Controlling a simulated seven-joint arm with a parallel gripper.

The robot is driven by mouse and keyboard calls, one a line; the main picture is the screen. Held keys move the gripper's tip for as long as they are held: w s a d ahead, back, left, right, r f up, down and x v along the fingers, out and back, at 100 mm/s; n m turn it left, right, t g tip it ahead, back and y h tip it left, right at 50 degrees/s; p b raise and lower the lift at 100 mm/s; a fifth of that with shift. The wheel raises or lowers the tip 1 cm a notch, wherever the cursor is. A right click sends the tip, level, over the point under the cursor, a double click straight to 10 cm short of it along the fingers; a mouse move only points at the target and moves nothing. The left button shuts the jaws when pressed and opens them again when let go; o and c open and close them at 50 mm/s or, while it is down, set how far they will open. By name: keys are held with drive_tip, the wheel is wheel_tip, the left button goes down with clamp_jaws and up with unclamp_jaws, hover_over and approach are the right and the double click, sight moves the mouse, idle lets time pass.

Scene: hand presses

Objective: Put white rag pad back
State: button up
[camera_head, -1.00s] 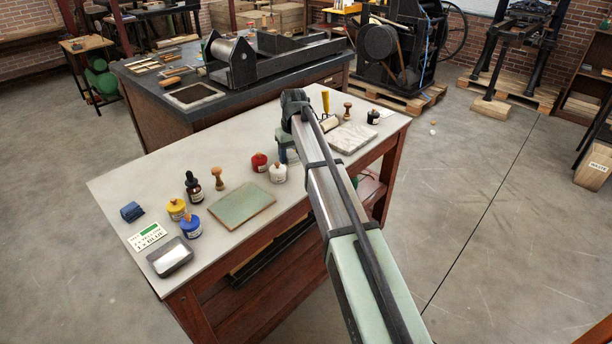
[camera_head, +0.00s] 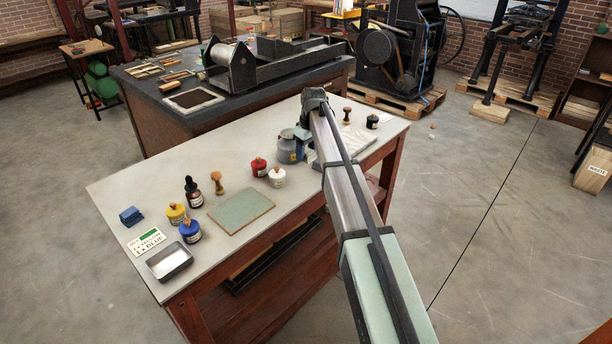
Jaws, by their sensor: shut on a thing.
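My gripper (camera_head: 297,148) is over the middle of the pale table, near its back edge. My own arm link partly covers it. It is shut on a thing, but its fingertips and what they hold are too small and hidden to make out. I cannot pick out a white rag pad with certainty. A folded blue rag pad (camera_head: 131,216) lies at the table's left edge. A shallow metal tray (camera_head: 183,271) with a pale inside stands at the front left corner.
Bottles and jars stand on the table: yellow (camera_head: 176,213), blue (camera_head: 190,231), dark dropper (camera_head: 194,194), red (camera_head: 258,166), white (camera_head: 277,177) and black (camera_head: 372,121). A green plate (camera_head: 241,208) lies in front. A marble slab (camera_head: 355,142) is partly behind my arm.

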sight(309, 151)
wheel_tip(309, 151, down, 9)
drive_tip(key=shift+r, duration=0.1)
idle(0.4)
drive_tip(key=shift+f, duration=0.2)
drive_tip(key=o, duration=1)
drive_tip(key=r, duration=0.4)
drive_tip(key=s+d+r, duration=0.1)
drive_tip(key=r, duration=0.7)
drive_tip(key=shift+s+d+r, duration=0.15)
